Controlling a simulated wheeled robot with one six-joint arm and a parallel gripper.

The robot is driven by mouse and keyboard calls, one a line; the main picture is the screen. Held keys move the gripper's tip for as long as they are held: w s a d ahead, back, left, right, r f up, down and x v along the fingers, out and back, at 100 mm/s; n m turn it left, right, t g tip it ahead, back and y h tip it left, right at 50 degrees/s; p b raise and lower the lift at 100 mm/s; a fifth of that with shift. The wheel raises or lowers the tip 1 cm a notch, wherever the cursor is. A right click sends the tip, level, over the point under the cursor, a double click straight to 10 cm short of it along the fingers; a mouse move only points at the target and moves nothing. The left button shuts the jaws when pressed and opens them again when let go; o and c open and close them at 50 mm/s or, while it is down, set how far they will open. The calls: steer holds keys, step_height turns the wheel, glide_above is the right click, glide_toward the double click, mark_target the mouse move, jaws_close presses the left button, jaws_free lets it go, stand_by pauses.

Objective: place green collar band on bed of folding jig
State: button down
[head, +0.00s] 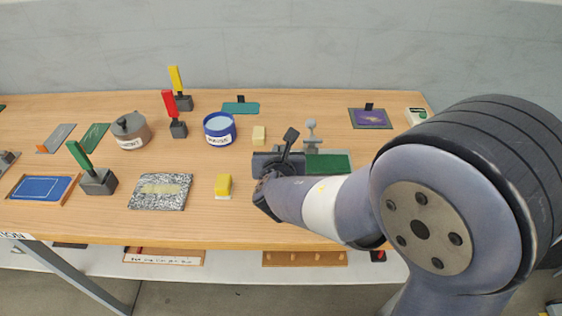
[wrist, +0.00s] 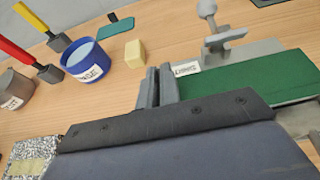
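A dark green flat rectangle (wrist: 245,82) lies to the right of my gripper's fingers, at a grey fixture with a ball-topped lever; it also shows in the head view (head: 332,162). I cannot tell whether it is the collar band or the fixture's bed. A thinner green strip (head: 95,137) lies at the left of the table. My gripper (wrist: 157,90) is low over the table, beside the left end of the green rectangle. Its two grey fingers stand close together with a narrow gap. Whether something thin is between them is hidden. My arm partly covers the fixture in the head view.
The ball-topped lever (wrist: 207,10) rises behind the green rectangle. A blue tub (head: 220,128), a pale yellow block (head: 259,135) and a yellow-and-white block (head: 223,186) stand left of my gripper. A speckled pad (head: 160,191) lies farther left. Some bare wood lies between them.

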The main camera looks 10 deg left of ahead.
steer(key=shift+f, duration=1.45)
steer(key=shift+f+b, duration=0.15)
steer(key=shift+b, duration=0.25)
steer(key=c, duration=1.6)
jaws_free()
steer(key=shift+r+p, duration=0.3)
steer(key=shift+p, duration=0.05)
steer(key=v, duration=1.2)
steer(key=shift+f, duration=0.1)
